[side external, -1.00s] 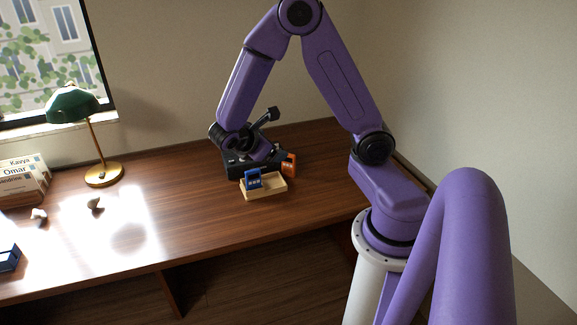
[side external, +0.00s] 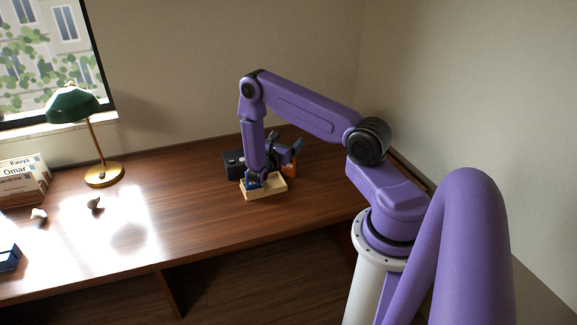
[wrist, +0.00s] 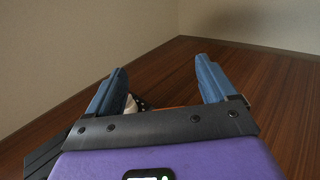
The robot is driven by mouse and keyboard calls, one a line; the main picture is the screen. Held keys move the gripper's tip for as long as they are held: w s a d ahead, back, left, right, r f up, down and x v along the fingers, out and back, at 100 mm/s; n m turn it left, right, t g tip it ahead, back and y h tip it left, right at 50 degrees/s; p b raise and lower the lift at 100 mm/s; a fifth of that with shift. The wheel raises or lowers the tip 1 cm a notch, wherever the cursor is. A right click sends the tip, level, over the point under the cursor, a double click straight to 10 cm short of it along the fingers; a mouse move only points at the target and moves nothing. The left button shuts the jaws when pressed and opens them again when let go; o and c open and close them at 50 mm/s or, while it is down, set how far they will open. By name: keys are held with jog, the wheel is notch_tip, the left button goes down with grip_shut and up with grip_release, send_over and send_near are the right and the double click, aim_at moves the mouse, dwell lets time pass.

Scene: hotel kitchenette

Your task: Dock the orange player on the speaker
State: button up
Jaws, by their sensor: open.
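The orange player (side external: 290,171) stands at the right end of the black speaker (side external: 232,164), behind the wooden tray; my gripper partly hides it. Whether it touches the speaker is unclear. A sliver of orange shows between the fingers at the edge of my gripper in the wrist view (wrist: 162,107). My gripper (side external: 285,142) is open, above and close to the orange player, with its fingers tilted up. In the wrist view, nothing is clasped between the blue fingertips (wrist: 162,72). My wrist hides much of the speaker.
A pale wooden tray (side external: 266,193) holding a blue player (side external: 253,183) is in front of the speaker. A green lamp (side external: 103,174), books (side external: 22,180) and small pale objects (side external: 95,203) are at left. The middle of the desk (side external: 190,215) is clear.

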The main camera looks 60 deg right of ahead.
notch_tip(320, 180, down, 2)
send_over(290, 170)
jog(key=f, duration=0.3)
jog(key=w+f, duration=0.1)
jog(key=shift+a+f, duration=0.15)
jog(key=shift+a, duration=0.2)
jog(key=shift+d, duration=1.45)
jog(key=c, duration=1.2)
jog(key=shift+r, duration=0.2)
jog(key=shift+r, duration=0.1)
